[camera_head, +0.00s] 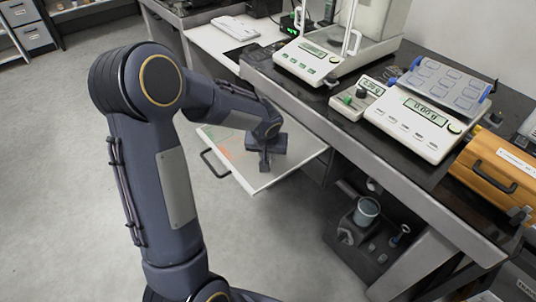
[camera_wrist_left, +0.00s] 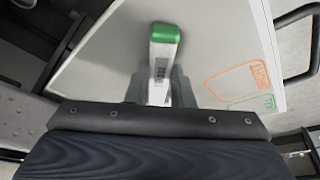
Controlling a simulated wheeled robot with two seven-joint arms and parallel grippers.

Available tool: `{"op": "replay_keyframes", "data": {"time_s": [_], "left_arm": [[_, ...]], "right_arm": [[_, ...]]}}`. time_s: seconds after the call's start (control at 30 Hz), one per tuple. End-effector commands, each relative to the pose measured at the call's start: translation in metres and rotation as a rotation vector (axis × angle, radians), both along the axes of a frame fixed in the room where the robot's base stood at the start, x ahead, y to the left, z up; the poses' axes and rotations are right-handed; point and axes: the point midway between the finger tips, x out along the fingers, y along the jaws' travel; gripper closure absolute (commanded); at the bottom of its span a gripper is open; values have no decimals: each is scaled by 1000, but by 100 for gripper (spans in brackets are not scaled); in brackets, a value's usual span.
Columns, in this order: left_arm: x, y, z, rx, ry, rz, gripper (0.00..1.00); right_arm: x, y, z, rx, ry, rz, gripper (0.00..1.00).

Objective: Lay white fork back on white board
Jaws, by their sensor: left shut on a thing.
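The white board (camera_head: 299,156) is a pale panel with a dark handle, sticking out below the bench edge. It fills much of the left wrist view (camera_wrist_left: 225,45). My left gripper (camera_head: 264,164) is over the board, pointing down. In the left wrist view it is shut on a white piece with a green end and dark markings, which I take as the white fork (camera_wrist_left: 162,62). Its lower part is hidden by the gripper, and I cannot tell whether it touches the board. In the head view the arm and gripper hide it. My right gripper is not in view.
Orange and green outlines (camera_wrist_left: 238,83) are printed on the board beside the fork. Balances (camera_head: 413,118) stand on the dark bench above and right of the board. An orange case (camera_head: 495,165) is at the far right. Open floor lies left of the board.

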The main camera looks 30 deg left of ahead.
Motion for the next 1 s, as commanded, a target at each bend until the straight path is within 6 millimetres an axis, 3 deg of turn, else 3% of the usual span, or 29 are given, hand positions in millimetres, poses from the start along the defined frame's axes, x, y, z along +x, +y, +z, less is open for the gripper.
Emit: {"op": "replay_keyframes", "data": {"time_s": [0.37,0.4,0.57,0.87,1.0], "left_arm": [[0,0,-6,0,-3,1,100],[0,0,-6,0,-2,1,78],[0,0,-4,0,-2,1,57],[0,0,-3,0,-2,1,57],[-2,-2,10,0,-5,0,57]], "right_arm": [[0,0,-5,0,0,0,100],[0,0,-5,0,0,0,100],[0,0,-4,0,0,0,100],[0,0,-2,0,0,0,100],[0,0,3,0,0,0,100]]}}
